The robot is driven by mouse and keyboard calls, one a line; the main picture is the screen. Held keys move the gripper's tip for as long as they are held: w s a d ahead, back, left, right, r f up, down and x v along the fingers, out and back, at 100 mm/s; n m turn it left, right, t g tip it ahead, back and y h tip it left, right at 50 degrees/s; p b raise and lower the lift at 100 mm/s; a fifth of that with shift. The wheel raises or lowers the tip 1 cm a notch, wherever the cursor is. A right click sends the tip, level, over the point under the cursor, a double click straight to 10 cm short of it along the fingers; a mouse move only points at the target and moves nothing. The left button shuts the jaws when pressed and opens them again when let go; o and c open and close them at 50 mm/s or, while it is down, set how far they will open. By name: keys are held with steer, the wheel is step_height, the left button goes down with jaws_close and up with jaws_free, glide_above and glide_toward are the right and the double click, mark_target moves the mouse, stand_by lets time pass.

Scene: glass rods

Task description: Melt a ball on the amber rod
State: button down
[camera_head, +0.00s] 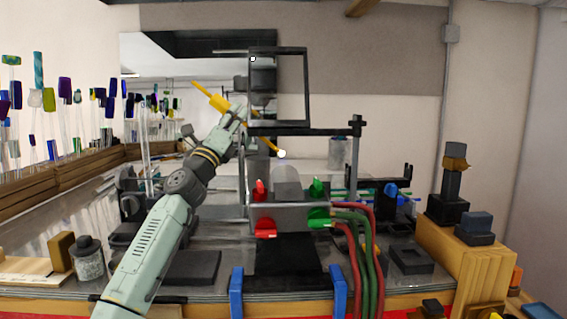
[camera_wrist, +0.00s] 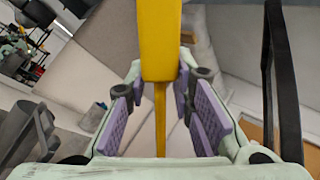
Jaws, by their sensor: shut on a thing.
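My gripper (camera_head: 238,115) is shut on the amber rod (camera_head: 267,144), which slants from upper left down to lower right. The rod has a thicker yellow part (camera_head: 219,102) on the upper-left side of my fingers. Its lower end carries a small round white glowing spot (camera_head: 282,154), just above the grey torch barrel (camera_head: 286,178). No flame can be made out clearly. In the wrist view the thick yellow part (camera_wrist: 160,40) fills the top middle, and the thin rod runs down between my purple-padded fingers (camera_wrist: 160,105). The white end is not visible there.
A dark square frame (camera_head: 306,90) stands above and behind the torch. The torch has red knobs (camera_head: 265,228), green knobs (camera_head: 318,218) and red and green hoses (camera_head: 366,250). Several coloured rods (camera_head: 64,90) stand at the left. A jar (camera_head: 88,262) stands on the bench front left.

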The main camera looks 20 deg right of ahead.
step_height(320, 180, up, 7)
steer(key=shift+r, duration=0.35)
steer(key=shift+a, duration=0.1)
